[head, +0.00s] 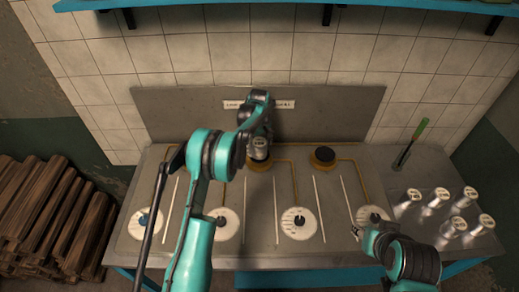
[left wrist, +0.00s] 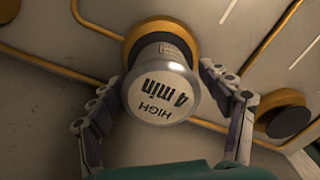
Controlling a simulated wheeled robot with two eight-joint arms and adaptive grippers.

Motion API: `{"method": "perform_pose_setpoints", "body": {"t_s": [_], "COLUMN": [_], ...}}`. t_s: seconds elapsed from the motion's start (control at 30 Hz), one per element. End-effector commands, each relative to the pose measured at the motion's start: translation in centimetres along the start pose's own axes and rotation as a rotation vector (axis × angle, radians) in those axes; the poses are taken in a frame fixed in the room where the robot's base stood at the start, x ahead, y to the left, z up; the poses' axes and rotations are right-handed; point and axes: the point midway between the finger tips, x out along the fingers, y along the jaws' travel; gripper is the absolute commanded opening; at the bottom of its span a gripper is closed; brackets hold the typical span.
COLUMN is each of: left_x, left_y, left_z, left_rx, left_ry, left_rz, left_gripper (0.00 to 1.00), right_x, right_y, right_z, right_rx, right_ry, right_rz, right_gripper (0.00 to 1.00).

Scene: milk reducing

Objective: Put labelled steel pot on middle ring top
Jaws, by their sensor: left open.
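The steel pot (head: 260,151), with a pale lid reading "HIGH 4 min" in the left wrist view (left wrist: 165,95), stands on the middle ring (head: 259,167). That ring's yellow rim and dark top show behind the pot in the left wrist view (left wrist: 183,38). My left gripper (head: 258,135) is over the pot and partly hides it. In the left wrist view its open fingers (left wrist: 158,76) are on either side of the pot, with small gaps showing. My right gripper (head: 371,238) is low at the right, near the rightmost dial; its finger opening is unclear.
Another dark ring (head: 323,157) is free to the right. White dials (head: 299,223) line the front of the counter. Several labelled steel pots (head: 461,203) stand at the right, near a green-handled tool (head: 412,143). A grey backsplash (head: 345,112) rises behind the rings.

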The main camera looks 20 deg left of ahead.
Motion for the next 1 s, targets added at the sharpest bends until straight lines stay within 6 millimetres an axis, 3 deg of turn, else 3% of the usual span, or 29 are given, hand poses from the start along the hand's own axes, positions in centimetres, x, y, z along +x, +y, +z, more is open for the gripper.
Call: {"method": "perform_pose_setpoints", "body": {"t_s": [0.3,0.67,0.83,1.0], "left_x": [-7.2,-11.4,-15.6,-20.1], "left_y": [0.0,-0.4,-2.2,-5.3], "left_z": [0.0,0.4,2.3,5.2], "left_rx": [0.000,0.021,0.108,0.230], "left_ry": [0.000,0.008,0.048,0.108], "left_rz": [0.000,0.010,0.054,0.107], "left_gripper": [0.78,0.78,0.78,0.78], "right_x": [-1.1,-1.4,-1.4,-1.4], "right_y": [0.0,0.0,0.0,0.0], "right_z": [-0.8,-1.0,-1.0,-1.0], "right_rx": [0.000,0.000,0.000,0.000], "right_ry": [0.000,0.000,0.000,0.000], "right_rz": [0.000,0.000,0.000,0.000], "right_gripper": [0.40,0.40,0.40,0.40]}}
